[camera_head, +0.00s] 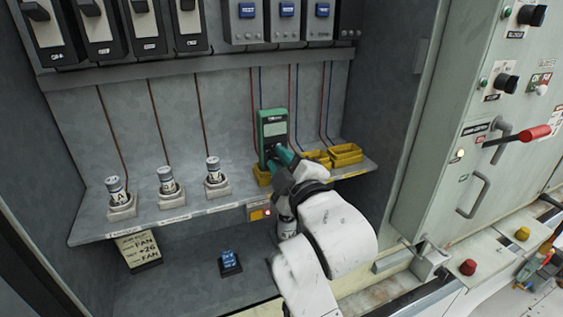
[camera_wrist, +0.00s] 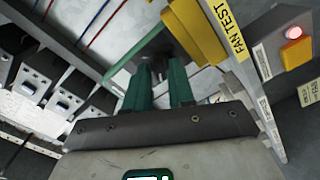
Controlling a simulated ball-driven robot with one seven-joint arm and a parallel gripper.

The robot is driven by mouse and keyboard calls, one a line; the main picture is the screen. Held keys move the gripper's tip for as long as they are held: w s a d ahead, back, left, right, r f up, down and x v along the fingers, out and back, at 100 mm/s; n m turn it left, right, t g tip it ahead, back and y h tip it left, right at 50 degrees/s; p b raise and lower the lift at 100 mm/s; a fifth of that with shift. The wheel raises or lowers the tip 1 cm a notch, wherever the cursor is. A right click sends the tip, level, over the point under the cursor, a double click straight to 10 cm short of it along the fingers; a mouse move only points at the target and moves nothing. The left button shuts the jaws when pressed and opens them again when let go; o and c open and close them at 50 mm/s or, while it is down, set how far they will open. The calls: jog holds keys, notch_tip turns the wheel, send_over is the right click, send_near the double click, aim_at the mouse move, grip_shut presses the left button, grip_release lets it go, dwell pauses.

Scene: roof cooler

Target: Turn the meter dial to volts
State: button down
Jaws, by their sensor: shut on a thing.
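The meter (camera_head: 273,124) is a green upright case with a pale screen, standing at the back of the shelf in the head view. My gripper (camera_head: 279,155) reaches up to its lower front, where the dial would be. In the wrist view the two green fingers of my gripper (camera_wrist: 163,68) stand a little apart at their bases. Their tips meet a dark shape, and they are shut on it. It looks like the meter's dial, but the dial's marks and pointer are hidden, so its setting cannot be read.
Yellow trays (camera_head: 346,154) sit right of the meter on the shelf (camera_head: 185,217). Several white-and-grey cylinders (camera_head: 166,181) stand in holders to the left. A lit red lamp (camera_head: 267,212) is on the shelf front. A cabinet with a red-handled lever (camera_head: 531,134) stands at the right.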

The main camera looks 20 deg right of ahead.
jog(key=shift+m, duration=0.3)
jog(key=shift+d+m, duration=0.1)
jog(key=shift+m, duration=3.7)
jog(key=c, duration=1.3)
grip_release()
jog(key=shift+o, duration=0.2)
jog(key=s+b, duration=0.2)
jog(key=s, duration=0.8)
jog(key=shift+s, duration=0.4)
